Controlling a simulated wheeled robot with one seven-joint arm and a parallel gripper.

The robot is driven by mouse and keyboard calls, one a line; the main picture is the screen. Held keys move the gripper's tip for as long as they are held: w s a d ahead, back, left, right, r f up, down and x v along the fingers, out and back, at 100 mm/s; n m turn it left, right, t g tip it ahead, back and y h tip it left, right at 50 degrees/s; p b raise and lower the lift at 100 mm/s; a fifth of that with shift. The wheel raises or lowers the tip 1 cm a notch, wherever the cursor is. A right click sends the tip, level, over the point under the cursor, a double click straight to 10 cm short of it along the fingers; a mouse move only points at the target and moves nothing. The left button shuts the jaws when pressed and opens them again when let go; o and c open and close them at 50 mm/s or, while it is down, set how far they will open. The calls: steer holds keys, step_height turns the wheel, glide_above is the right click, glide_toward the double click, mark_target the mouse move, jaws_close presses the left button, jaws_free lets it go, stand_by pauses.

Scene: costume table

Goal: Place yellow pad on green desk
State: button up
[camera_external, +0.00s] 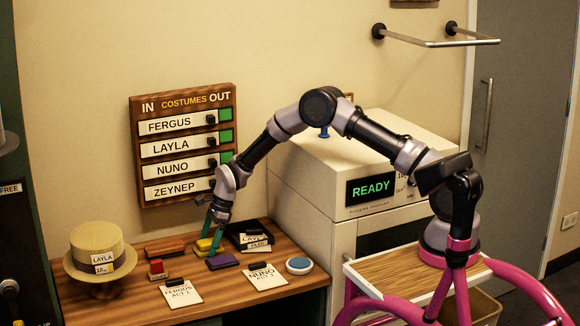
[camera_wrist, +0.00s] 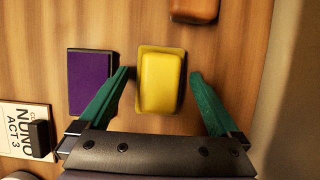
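The yellow pad (camera_external: 203,246) lies on the brown wooden table (camera_external: 110,301), between a brown block and a purple pad. In the wrist view the yellow pad (camera_wrist: 161,82) sits between the two teal fingers of my gripper (camera_wrist: 160,76), with a gap on each side. My gripper (camera_external: 211,243) is open and points down at the pad in the external view. I cannot make out a green desk; a dark green surface (camera_external: 32,185) runs along the left edge of the external view.
The purple pad (camera_wrist: 91,82) lies close to my left finger, and the brown block (camera_wrist: 194,10) lies beyond the yellow pad. A black tray (camera_external: 240,243), a straw hat (camera_external: 97,250), a red stamp (camera_external: 157,269), name cards and a round blue-topped thing (camera_external: 299,265) crowd the table.

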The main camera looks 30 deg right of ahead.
steer(key=shift+r, duration=0.1)
steer(key=v, duration=1.2)
steer(key=shift+r, duration=0.25)
